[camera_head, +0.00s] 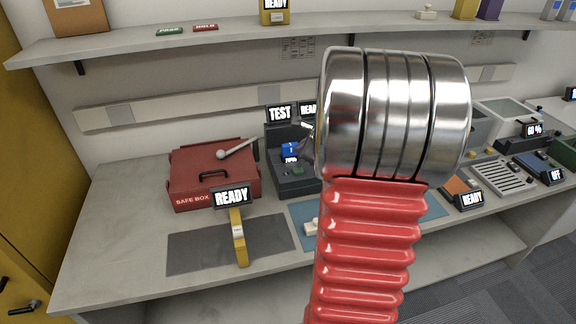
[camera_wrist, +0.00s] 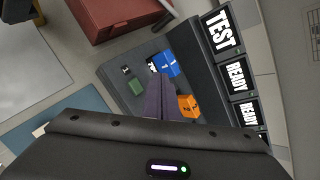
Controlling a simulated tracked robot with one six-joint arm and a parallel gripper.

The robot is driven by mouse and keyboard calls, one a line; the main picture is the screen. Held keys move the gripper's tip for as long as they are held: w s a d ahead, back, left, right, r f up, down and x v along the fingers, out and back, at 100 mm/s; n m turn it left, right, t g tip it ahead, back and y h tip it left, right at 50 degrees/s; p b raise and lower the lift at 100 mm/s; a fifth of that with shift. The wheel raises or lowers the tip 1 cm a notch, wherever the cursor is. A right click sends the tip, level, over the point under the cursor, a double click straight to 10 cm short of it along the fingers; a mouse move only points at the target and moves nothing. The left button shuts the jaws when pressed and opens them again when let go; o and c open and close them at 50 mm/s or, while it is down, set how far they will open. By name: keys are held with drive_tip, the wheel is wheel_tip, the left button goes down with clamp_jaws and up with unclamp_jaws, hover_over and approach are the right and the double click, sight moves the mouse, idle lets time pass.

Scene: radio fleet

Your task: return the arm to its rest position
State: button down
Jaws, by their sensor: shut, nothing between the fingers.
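My red ribbed arm with its silver joint rises through the middle of the head view and hides most of what is behind it. In the wrist view my gripper (camera_wrist: 159,82) shows its dark fingers pressed together, with nothing between them. They point over the dark test station (camera_wrist: 195,60), which also shows in the head view (camera_head: 292,188) left of the silver joint. In the wrist view, a blue block (camera_wrist: 166,63) and an orange block (camera_wrist: 188,105) lie close to the fingers. I cannot tell how high the fingertips are above the station.
A red safe box (camera_head: 190,190) stands left of the station. A yellow radio with a READY sign (camera_head: 238,240) stands on a grey mat (camera_head: 190,255). A blue mat (camera_head: 302,215) lies partly behind my arm. A shelf (camera_head: 210,38) runs above the bench. The bench's left end is clear.

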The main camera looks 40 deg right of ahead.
idle(0.4)
drive_tip(key=s+a+f+n+g+y, duration=0.1)
drive_tip(key=s+a+n+g+y, duration=0.15)
drive_tip(key=a+n, duration=0.6)
drive_tip(key=s+a+n+g+y, duration=0.1)
drive_tip(key=s+a+n, duration=0.3)
drive_tip(key=a+n, duration=0.45)
drive_tip(key=s+a+r+n, duration=0.2)
drive_tip(key=s+a+n, duration=0.1)
drive_tip(key=a, duration=0.5)
drive_tip(key=s+a+r+n, duration=0.3)
drive_tip(key=a+n, duration=0.3)
drive_tip(key=a, duration=0.2)
drive_tip(key=s+a+r+n, duration=0.3)
drive_tip(key=s+a+n, duration=0.1)
drive_tip(key=a, duration=0.4)
drive_tip(key=shift+s+r+h, duration=0.25)
drive_tip(key=shift+s+h, duration=0.2)
drive_tip(key=shift+s, duration=0.25)
drive_tip(key=shift+d, duration=0.1)
